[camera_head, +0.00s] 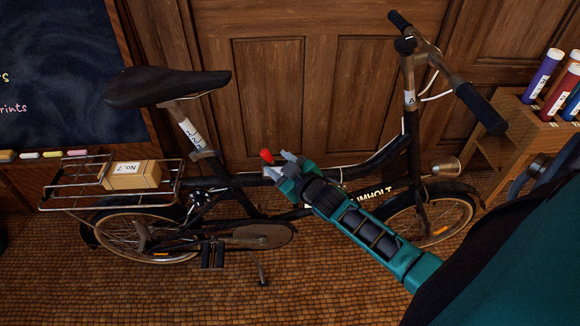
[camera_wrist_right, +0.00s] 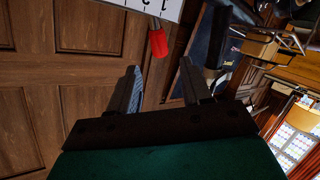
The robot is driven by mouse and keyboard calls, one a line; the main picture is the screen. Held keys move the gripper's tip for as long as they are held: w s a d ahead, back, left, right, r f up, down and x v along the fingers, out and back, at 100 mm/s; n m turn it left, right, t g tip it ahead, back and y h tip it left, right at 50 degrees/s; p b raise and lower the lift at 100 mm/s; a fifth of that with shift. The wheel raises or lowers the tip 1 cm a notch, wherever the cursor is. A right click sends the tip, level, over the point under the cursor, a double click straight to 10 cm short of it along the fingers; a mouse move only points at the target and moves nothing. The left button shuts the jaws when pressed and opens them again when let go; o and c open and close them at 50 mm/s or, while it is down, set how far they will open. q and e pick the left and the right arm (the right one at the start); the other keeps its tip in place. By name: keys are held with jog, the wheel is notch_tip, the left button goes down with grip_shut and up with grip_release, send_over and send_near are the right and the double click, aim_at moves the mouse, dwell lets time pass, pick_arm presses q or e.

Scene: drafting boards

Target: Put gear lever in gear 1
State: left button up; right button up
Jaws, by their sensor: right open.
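The gear lever's red knob (camera_head: 266,156) stands up near the middle of the black bicycle's frame (camera_head: 240,188) in the head view. In the right wrist view the red knob (camera_wrist_right: 157,42) hangs from a thin stem at the lower edge of a white plate (camera_wrist_right: 150,8) with dark marks. My right gripper (camera_head: 281,165) is just right of the knob in the head view. In the right wrist view its open fingers (camera_wrist_right: 160,70) point towards the knob, which appears just beyond the fingertips, with nothing between them. The lever's base is hidden. My left gripper is out of view.
The bicycle stands before wooden panelling (camera_head: 300,90). The saddle (camera_head: 168,86) is left of the lever, the handlebar (camera_head: 430,60) to the right. A wooden rack (camera_head: 520,130) holds coloured tubes at far right.

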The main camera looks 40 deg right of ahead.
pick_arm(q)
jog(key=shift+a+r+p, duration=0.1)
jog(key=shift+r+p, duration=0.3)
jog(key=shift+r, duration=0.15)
pick_arm(e)
jog(key=v, duration=0.4)
jog(key=shift+s+r, duration=0.1)
jog(key=shift+s, duration=0.2)
pick_arm(q)
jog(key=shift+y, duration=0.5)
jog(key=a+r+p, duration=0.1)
jog(key=p, duration=0.1)
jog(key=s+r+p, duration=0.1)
jog(key=p, duration=0.2)
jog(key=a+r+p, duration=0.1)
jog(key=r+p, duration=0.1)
jog(key=p, duration=0.1)
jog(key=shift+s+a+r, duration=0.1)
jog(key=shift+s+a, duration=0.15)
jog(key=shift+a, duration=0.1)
pick_arm(e)
jog(key=s+a+r+m+g+y, duration=0.1)
jog(key=s+a+g, duration=0.1)
jog(key=s+a, duration=0.4)
jog(key=s+a+r+m+g+y, duration=0.1)
jog(key=s+a+r+g, duration=0.1)
jog(key=s+a, duration=0.5)
jog(key=shift+s+a+r, duration=0.15)
jog(key=shift+s+r, duration=0.2)
jog(key=shift+s, duration=0.85)
